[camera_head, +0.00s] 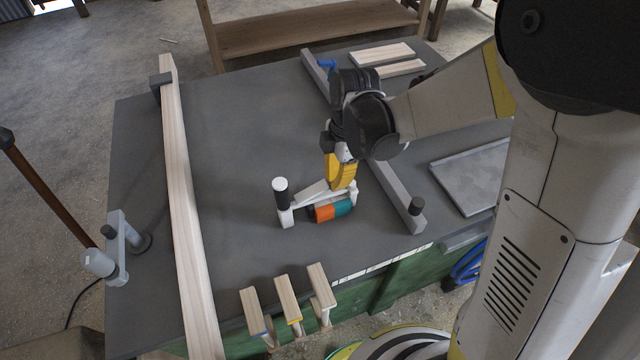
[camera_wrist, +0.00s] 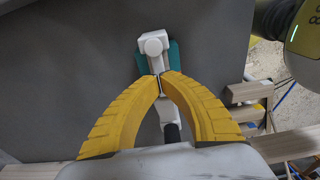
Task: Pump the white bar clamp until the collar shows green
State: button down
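The white bar clamp (camera_head: 312,194) lies on the dark grey tabletop, with a black upright grip (camera_head: 281,195) at its left end. An orange and teal cylinder (camera_head: 333,211) sits low at its front; I see no clear green collar. My gripper (camera_head: 342,183) points down at the clamp's right part. In the wrist view, the yellow fingertips of my gripper (camera_wrist: 161,76) nearly meet around a thin white part of the white bar clamp (camera_wrist: 153,45). The fingers hide part of the clamp's middle.
A long wooden board (camera_head: 180,190) runs along the table's left side. A grey bar (camera_head: 398,195) lies close right of the clamp, and a grey tray (camera_head: 475,175) farther right. Several wooden-handled tools (camera_head: 288,300) hang at the front edge. The tabletop left of the clamp is clear.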

notch_tip(320, 180, up, 12)
jog(key=d, duration=0.1)
jog(key=shift+w, duration=0.15)
dwell(0.3)
dwell(0.8)
